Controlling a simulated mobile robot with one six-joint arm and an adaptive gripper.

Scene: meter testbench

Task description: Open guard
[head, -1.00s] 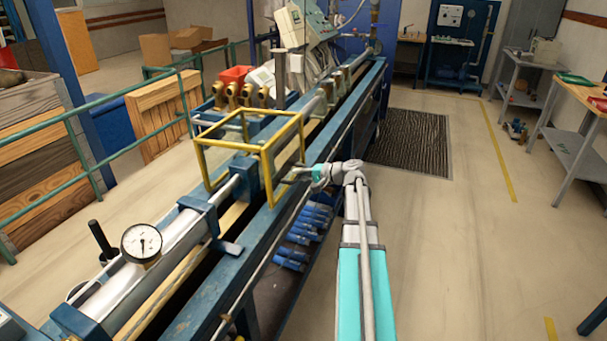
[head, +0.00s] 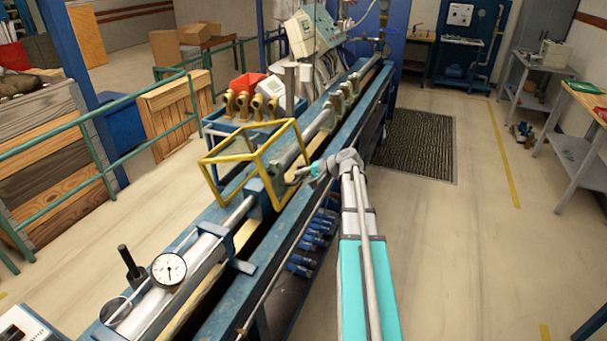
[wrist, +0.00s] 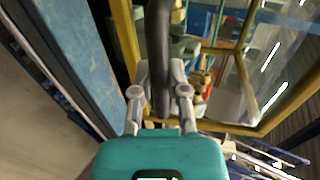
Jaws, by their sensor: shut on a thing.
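The guard (head: 230,158) is a yellow box-shaped frame with clear panes, set over the blue bench. In the head view my gripper (head: 301,172) is at the guard's right side, reaching over the bench's right edge. The exact grip contact is small in the head view.
A green railing (head: 95,142) runs along the left. Open floor lies on the right, with a dark mat (head: 415,143).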

